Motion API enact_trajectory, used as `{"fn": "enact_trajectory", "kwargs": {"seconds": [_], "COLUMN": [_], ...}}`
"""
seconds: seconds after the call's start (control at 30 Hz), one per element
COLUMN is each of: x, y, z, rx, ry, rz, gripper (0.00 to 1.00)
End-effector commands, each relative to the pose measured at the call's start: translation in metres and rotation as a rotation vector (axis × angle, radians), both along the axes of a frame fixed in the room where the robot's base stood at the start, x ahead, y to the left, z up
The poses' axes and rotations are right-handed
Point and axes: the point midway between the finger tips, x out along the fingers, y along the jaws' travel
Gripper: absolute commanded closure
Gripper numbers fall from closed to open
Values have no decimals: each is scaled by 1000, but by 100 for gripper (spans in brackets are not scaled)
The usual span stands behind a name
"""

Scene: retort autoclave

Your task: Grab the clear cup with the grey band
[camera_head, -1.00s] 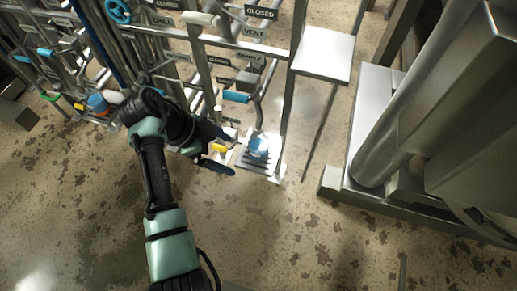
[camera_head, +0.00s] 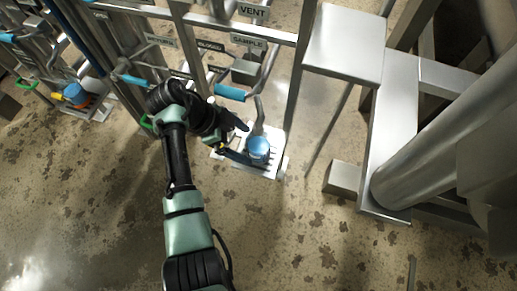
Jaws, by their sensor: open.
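A cup (camera_head: 258,147) with a blue look stands upright on a small slatted metal shelf (camera_head: 268,172), below a bent sample spout. From this height I cannot make out a grey band on it. My gripper (camera_head: 239,142) is open, just left of the cup, with its dark fingers pointing towards it. One finger reaches low beside the cup's left side; whether it touches the cup I cannot tell. The wrist hides part of the shelf's left side.
A pipe rack with a blue-handled lever (camera_head: 230,92) and a SAMPLE sign (camera_head: 248,40) rises behind the cup. An upright post stands right of it. A flat metal plate (camera_head: 345,42) and a large steel cylinder (camera_head: 440,140) are further right. The floor in front is clear.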

Motion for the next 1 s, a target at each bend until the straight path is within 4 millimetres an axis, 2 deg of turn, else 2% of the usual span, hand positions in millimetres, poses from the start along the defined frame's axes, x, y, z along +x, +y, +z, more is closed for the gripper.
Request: {"fn": "enact_trajectory", "kwargs": {"seconds": [0.17, 0.4, 0.7, 1.0], "x": [1, 3, 4, 4], "y": [-7, -27, -31, -31], "z": [-12, -40, -42, -42], "rx": [0, 0, 0, 0], "ry": [0, 0, -1, -1], "rz": [-2, -1, 1, 1], "gripper": [0, 0, 2, 56]}}
